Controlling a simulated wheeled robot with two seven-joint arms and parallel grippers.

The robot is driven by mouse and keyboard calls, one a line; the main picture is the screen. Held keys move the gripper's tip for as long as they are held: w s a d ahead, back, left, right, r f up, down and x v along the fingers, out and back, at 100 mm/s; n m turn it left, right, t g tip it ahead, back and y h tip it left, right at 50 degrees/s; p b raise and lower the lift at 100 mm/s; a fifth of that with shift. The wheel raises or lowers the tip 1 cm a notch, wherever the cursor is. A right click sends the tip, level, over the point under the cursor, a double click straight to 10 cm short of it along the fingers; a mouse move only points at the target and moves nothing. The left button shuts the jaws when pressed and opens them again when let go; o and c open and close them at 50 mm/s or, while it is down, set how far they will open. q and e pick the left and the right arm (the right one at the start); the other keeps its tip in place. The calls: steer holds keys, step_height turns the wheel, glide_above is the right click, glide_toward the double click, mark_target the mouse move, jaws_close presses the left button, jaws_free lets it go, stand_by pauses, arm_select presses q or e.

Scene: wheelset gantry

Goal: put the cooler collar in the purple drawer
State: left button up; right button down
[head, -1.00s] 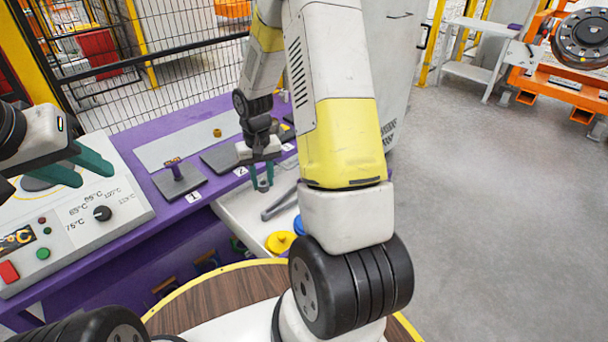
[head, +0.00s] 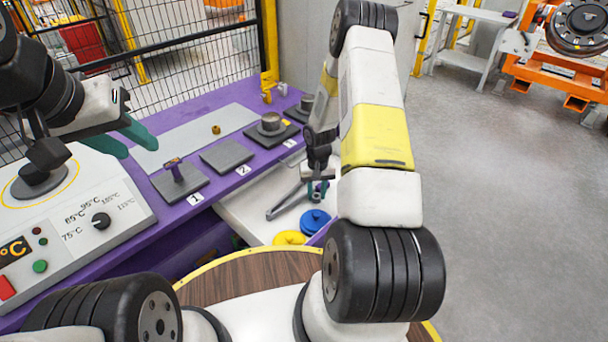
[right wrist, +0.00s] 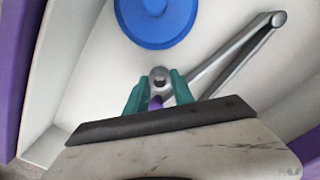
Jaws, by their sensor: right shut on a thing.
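My right gripper (head: 318,188) points down over the open white-lined drawer (head: 240,212) of the purple bench. In the right wrist view its teal fingers (right wrist: 158,95) are shut on a small grey round-ended part (right wrist: 160,76) with a hole and a bit of purple below it. This may be the cooler collar; its full shape is hidden by the fingers. The drawer floor shows beneath. My left gripper (head: 124,140) is open and empty above the bench, near the heater panel.
In the drawer lie a blue disc (head: 314,220), a yellow disc (head: 290,238) and a bent grey bar (head: 283,205). On the bench, plate 1 (head: 192,190) bears a purple-topped piece, plate 2 (head: 226,156) is bare, and a metal ring (head: 271,122) sits behind. A heater panel (head: 100,225) stands left.

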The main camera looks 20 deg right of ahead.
steer(key=shift+f, duration=0.65)
steer(key=shift+f, duration=0.1)
steer(key=c, duration=1.1)
jaws_free()
